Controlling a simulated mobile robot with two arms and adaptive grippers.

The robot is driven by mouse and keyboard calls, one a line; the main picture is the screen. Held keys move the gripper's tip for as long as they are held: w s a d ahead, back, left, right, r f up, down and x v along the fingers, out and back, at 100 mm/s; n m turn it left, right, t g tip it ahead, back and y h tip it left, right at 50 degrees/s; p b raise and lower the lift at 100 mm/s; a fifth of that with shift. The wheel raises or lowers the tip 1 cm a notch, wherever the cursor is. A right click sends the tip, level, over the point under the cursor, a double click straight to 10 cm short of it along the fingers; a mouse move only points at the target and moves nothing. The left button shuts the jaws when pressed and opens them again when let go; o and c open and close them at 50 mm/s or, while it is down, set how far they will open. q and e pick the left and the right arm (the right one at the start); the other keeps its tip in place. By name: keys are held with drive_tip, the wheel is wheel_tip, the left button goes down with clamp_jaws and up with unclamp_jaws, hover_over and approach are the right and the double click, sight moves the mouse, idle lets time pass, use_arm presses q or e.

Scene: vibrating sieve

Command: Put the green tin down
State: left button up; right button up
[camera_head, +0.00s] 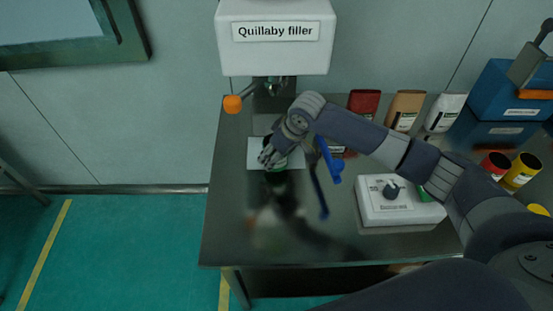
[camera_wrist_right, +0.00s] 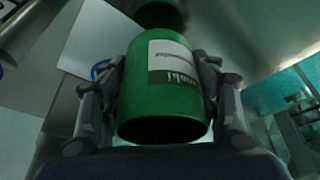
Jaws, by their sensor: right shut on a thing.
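The green tin (camera_wrist_right: 165,85) fills the middle of the right wrist view, with a white label on its side. My right gripper (camera_wrist_right: 163,90) is shut on it, one finger on each side. In the head view my right gripper (camera_head: 270,157) is over the pale plate (camera_head: 256,150) below the filler (camera_head: 275,45). Only a little of the tin (camera_head: 277,166) shows there, mostly hidden by the gripper. I cannot tell whether the tin touches the plate. My left gripper does not show.
The filler's orange knob (camera_head: 233,104) sticks out at left. A blue handle (camera_head: 328,162) stands right of the gripper. A white box with a dial (camera_head: 395,203) sits at right. Red (camera_head: 363,103), tan (camera_head: 405,108) and white (camera_head: 445,112) containers line the back. The table's front left is clear.

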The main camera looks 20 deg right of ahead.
wheel_tip(320, 180, down, 3)
drive_tip(key=shift+r, duration=0.1)
drive_tip(key=shift+f, duration=0.2)
drive_tip(key=o, duration=1)
drive_tip(key=shift+o, duration=0.2)
drive_tip(key=v, duration=1.2)
drive_tip(key=shift+r+b, duration=0.2)
drive_tip(key=shift+b, duration=0.1)
drive_tip(key=shift+f, duration=0.15)
